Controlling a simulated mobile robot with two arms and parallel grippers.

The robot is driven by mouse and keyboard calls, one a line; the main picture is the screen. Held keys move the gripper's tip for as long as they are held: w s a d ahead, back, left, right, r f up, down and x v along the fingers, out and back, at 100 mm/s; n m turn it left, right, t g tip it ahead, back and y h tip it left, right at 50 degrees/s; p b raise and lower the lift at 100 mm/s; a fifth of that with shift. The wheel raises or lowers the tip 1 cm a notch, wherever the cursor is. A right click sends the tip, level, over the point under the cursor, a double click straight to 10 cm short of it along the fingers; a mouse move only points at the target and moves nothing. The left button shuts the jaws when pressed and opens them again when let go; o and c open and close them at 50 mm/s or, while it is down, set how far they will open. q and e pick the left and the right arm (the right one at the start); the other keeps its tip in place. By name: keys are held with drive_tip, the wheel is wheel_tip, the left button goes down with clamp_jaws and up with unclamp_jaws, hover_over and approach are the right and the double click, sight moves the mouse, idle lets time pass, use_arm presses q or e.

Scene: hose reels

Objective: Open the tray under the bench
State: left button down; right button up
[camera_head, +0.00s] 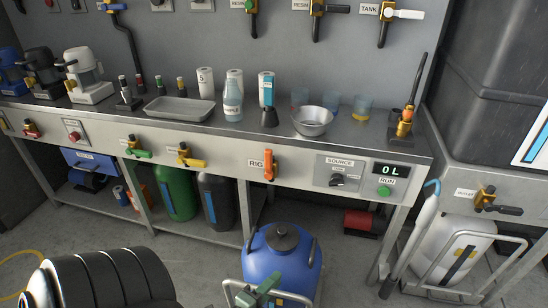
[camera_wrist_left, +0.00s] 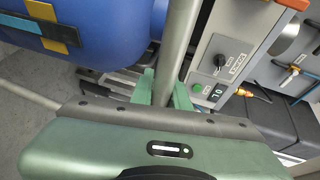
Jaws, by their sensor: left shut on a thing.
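The tray under the bench looks to be the blue box (camera_head: 90,160) with a pale label, at the left below the bench (camera_head: 225,150); I cannot tell whether it is pulled out. My left gripper (camera_head: 264,288) is green and far to the right of that box, low in front of a blue drum (camera_head: 283,250). In the left wrist view its fingers (camera_wrist_left: 164,90) are shut on a grey metal bar (camera_wrist_left: 182,40) beside the blue drum (camera_wrist_left: 95,25). The bar seems part of the drum's pale cart frame (camera_head: 232,290). My right gripper is not in view.
Green (camera_head: 176,190) and dark (camera_head: 217,200) cylinders stand under the bench, right of the blue box. A shallow grey tray (camera_head: 180,109), bottles and a bowl (camera_head: 312,121) sit on top. A white canister (camera_head: 455,240) on a frame stands at right. Some floor is clear before the bench.

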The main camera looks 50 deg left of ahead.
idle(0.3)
use_arm(q)
drive_tip(key=c, duration=1.4)
unclamp_jaws()
drive_tip(key=shift+o, duration=0.2)
drive_tip(key=v, duration=0.7)
drive_tip(key=shift+s+p, duration=0.4)
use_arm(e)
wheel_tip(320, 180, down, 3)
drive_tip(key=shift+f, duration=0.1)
